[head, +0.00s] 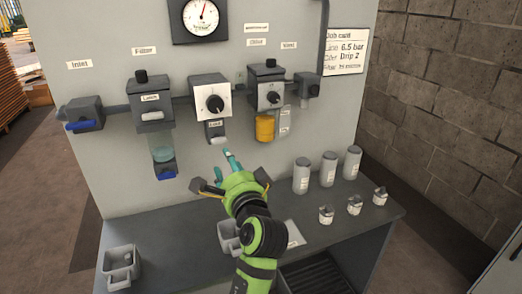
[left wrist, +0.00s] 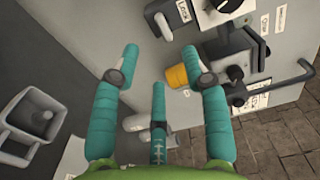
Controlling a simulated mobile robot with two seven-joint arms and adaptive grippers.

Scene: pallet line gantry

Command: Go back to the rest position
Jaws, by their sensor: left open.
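My left gripper (head: 229,168), with teal fingers on a green arm, is raised over the grey bench in front of the panel, below the regulator. In the left wrist view its fingers (left wrist: 160,65) are spread apart with nothing held between them. The panel (head: 110,185) carries the inlet valve (head: 85,113) with a blue handle, the filter (head: 152,98) with a clear bowl, the regulator (head: 213,99) with a black knob, and the oiler (head: 266,88) with a yellow bowl (head: 265,128). The yellow bowl also shows beyond the fingers in the left wrist view (left wrist: 178,76). My right gripper is not seen.
Several grey canisters (head: 328,169) and small labelled parts (head: 354,205) stand on the bench's right side. A grey bin (head: 121,265) stands at its left end; another container (head: 228,236) is partly hidden by my arm. A gauge (head: 202,18) and job card (head: 346,52) hang above.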

